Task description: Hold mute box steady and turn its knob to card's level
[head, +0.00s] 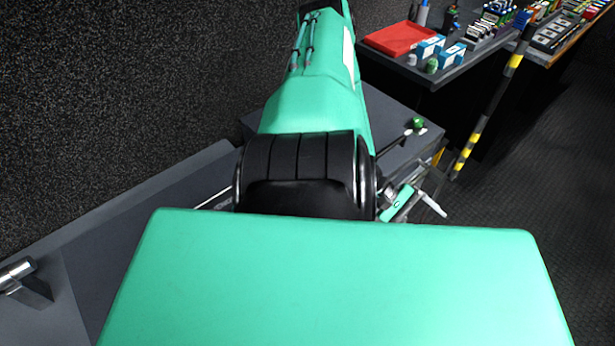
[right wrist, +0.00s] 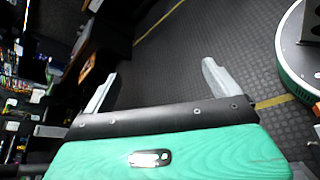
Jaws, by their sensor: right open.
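My right gripper (right wrist: 160,75) is open and empty in the right wrist view, its two fingers spread apart over the dark floor. In the head view a small teal and silver gripper (head: 428,196), which looks like the same one, shows past the right edge of my arm, beside the grey worktop. My teal arm covers the middle and bottom of the head view and hides much of the worktop. I cannot make out the mute box, its knob or the card in either view. My left gripper is not visible.
A small green object (head: 418,122) is on the grey worktop (head: 395,112). A dark table behind holds a red tray (head: 398,38), blue-and-white boxes (head: 452,54) and several small items. A yellow-black striped pole (head: 487,108) stands at right. The floor (head: 540,190) at right is clear.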

